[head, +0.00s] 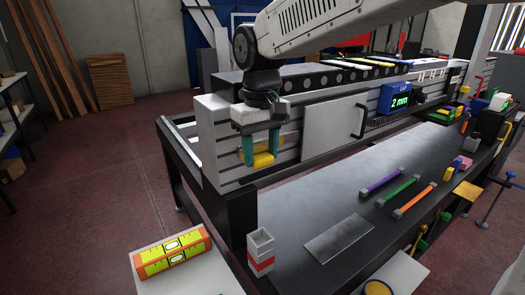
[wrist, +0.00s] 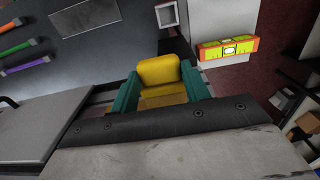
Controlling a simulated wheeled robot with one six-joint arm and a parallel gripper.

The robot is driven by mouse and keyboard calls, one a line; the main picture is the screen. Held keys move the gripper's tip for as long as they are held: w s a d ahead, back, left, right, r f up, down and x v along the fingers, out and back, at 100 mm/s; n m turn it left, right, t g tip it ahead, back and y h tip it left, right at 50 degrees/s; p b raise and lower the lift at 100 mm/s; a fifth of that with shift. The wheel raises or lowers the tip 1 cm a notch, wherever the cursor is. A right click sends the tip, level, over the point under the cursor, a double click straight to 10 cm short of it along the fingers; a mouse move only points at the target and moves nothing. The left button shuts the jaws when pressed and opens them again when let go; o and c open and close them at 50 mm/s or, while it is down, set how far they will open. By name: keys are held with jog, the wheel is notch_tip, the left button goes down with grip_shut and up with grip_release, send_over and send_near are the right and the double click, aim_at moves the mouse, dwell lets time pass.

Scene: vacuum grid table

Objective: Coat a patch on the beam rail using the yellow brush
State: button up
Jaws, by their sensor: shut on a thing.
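My gripper (head: 261,152) has teal fingers and is shut on the yellow brush (head: 263,160), in front of the left end of the long silver beam rail (head: 288,140) with its grooved front face. In the wrist view my gripper (wrist: 160,90) has the yellow brush (wrist: 160,70) between its fingers, with its wide rounded yellow part pointing away from the wrist. I cannot tell whether the brush touches the rail. No coated patch can be made out on the rail; part of its face is hidden behind my gripper.
A pale handled panel (head: 333,128) is on the rail's front to the right. The dark shelf below holds a square cup (head: 261,250), a grey plate (head: 340,237) and purple (head: 381,181), green (head: 400,191) and orange (head: 415,200) rods. A spirit level (head: 172,252) lies at front left.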

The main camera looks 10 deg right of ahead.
jog(key=shift+w, duration=0.15)
jog(key=w+d, duration=0.3)
jog(key=d, duration=0.3)
jog(key=shift+d, duration=0.3)
dwell(0.4)
jog(key=shift+a, duration=0.1)
jog(key=shift+s+a, duration=0.55)
jog(key=shift+a, duration=0.55)
jog(key=shift+s+a, duration=0.5)
jog(key=shift+a, duration=0.55)
jog(key=shift+s+a, duration=0.55)
jog(key=shift+a, duration=0.55)
